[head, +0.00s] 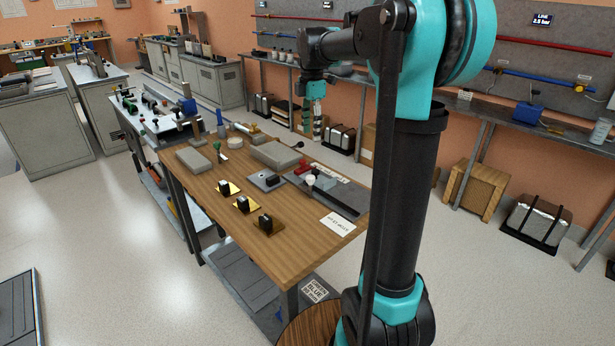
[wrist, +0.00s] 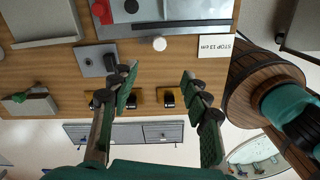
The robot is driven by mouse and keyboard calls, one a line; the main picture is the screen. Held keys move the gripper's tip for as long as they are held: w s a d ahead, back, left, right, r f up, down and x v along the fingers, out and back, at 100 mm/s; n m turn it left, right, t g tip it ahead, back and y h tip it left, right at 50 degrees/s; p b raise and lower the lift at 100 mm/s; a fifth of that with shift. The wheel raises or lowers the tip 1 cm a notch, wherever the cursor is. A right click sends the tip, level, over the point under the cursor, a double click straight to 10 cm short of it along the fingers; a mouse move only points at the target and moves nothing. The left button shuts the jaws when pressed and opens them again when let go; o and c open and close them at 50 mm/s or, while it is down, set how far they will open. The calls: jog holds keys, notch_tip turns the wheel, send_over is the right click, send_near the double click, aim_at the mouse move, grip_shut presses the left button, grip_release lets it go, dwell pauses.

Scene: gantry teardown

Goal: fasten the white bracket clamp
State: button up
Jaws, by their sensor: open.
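A small white round knob (head: 310,181), which may belong to the white bracket clamp, sits at the near edge of a dark grey rail fixture (head: 340,200) on the wooden table. It also shows in the wrist view (wrist: 159,44), ahead of my fingers. I cannot tell from these frames whether the clamp is fastened. My gripper (wrist: 160,82) is open and empty above the table, its two green-padded fingers well apart. Three gold plates with black blocks (head: 266,224) stand on the table; they show below and between the fingers in the wrist view (wrist: 168,97).
A red block (head: 302,167) sits by the rail. A grey plate with a black knob (head: 266,181), a grey box (head: 277,155) and a green-handled tool (head: 217,147) share the table (head: 290,255). A "STOP 13 cm" card (wrist: 215,47) lies near the table edge.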

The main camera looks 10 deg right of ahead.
aim_at(311, 176)
notch_tip(311, 176, down, 17)
jog(key=shift+w+f, duration=0.1)
jog(key=shift+f, duration=0.05)
dwell(0.5)
jog(key=shift+c, duration=0.2)
grip_shut()
